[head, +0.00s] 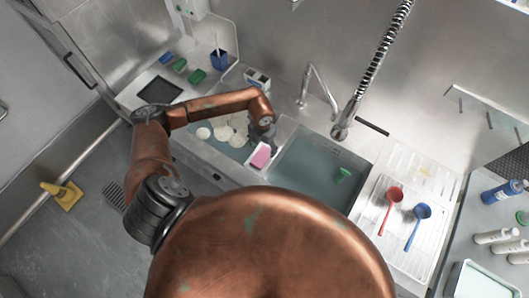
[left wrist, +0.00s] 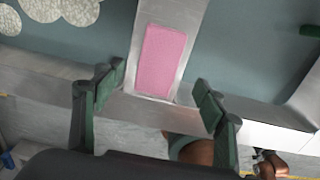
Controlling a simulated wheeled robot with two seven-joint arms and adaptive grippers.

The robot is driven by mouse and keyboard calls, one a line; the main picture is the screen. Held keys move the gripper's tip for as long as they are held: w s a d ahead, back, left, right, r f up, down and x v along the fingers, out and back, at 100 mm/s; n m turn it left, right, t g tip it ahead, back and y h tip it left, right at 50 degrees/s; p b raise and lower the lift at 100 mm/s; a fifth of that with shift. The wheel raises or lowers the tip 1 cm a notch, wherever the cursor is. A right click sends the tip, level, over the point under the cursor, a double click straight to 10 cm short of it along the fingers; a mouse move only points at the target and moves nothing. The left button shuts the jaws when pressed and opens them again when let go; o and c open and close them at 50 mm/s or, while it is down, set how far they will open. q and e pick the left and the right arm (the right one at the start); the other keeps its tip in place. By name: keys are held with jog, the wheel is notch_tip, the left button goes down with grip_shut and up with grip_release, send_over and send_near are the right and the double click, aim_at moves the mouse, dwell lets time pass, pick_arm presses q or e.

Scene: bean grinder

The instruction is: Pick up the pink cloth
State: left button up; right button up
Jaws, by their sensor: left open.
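The pink cloth (head: 262,155) lies flat on the narrow strip between the two sink basins, near the sink's front edge. In the left wrist view the cloth (left wrist: 161,62) is a pink rectangle on a pale metal surface. My left gripper (head: 266,134) is above and just behind the cloth in the head view. In the left wrist view my left gripper (left wrist: 160,82) is open, with one green finger on each side of the cloth's near end. No contact shows, and nothing is between the fingers. My right gripper is not in view.
The left basin holds several pale round items (head: 222,131). The right basin holds a green object (head: 343,174). A tap (head: 318,88) and a spring hose (head: 377,55) stand behind.

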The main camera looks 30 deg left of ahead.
aim_at(262, 156)
pick_arm(q)
jog(key=f, duration=0.1)
jog(key=f+p, duration=0.1)
jog(key=shift+s+a+f, duration=0.15)
jog(key=shift+s+f, duration=0.2)
jog(key=shift+w+f+p, duration=0.2)
jog(key=shift+f+p, duration=0.25)
jog(key=shift+f, duration=1.4)
jog(key=c, duration=1.2)
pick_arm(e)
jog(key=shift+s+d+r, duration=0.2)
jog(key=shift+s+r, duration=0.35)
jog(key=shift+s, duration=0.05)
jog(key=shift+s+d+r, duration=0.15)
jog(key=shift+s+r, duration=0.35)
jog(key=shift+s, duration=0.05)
